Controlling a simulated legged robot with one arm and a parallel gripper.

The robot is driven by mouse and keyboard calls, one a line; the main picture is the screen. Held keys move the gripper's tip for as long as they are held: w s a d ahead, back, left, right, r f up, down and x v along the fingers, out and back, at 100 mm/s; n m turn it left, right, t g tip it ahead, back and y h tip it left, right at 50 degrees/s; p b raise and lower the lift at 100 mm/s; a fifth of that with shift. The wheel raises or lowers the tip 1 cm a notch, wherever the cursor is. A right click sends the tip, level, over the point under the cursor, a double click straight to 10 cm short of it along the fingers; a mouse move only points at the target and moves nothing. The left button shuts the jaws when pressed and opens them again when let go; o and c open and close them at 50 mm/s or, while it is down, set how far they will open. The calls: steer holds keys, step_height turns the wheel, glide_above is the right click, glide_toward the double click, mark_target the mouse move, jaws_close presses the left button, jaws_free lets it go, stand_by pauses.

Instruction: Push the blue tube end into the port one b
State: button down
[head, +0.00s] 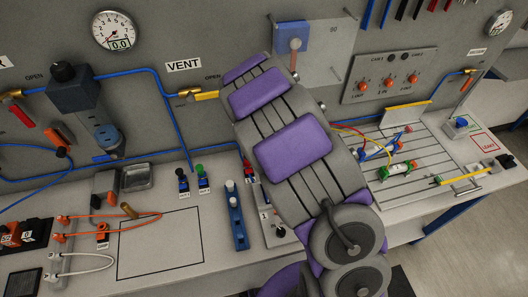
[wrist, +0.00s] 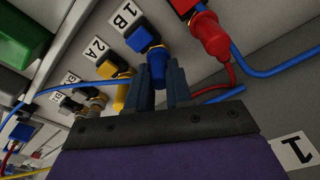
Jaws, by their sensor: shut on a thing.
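In the wrist view my gripper (wrist: 161,72) has its two dark fingers shut on the blue tube end (wrist: 160,98), which shows as a blue strip between them. The fingertips are right up against the blue fitting of port 1B (wrist: 138,38), beside its label (wrist: 125,17). The fingers hide the meeting point, so I cannot tell whether the tube end is inside the port. A thin blue tube (wrist: 85,85) runs left from behind the fingers, and another short blue length shows at right (wrist: 218,97). In the head view my arm hides the gripper and the port.
A red plug (wrist: 208,33) with red and blue tubes stands close to the right of the fingers. A yellow fitting (wrist: 121,95) by label 2A (wrist: 95,48) is close on the left.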

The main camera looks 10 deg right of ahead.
steer(key=c, duration=0.5)
jaws_free()
steer(key=shift+c, duration=0.2)
steer(key=shift+r+p, duration=1.75)
steer(key=shift+r, duration=1.8)
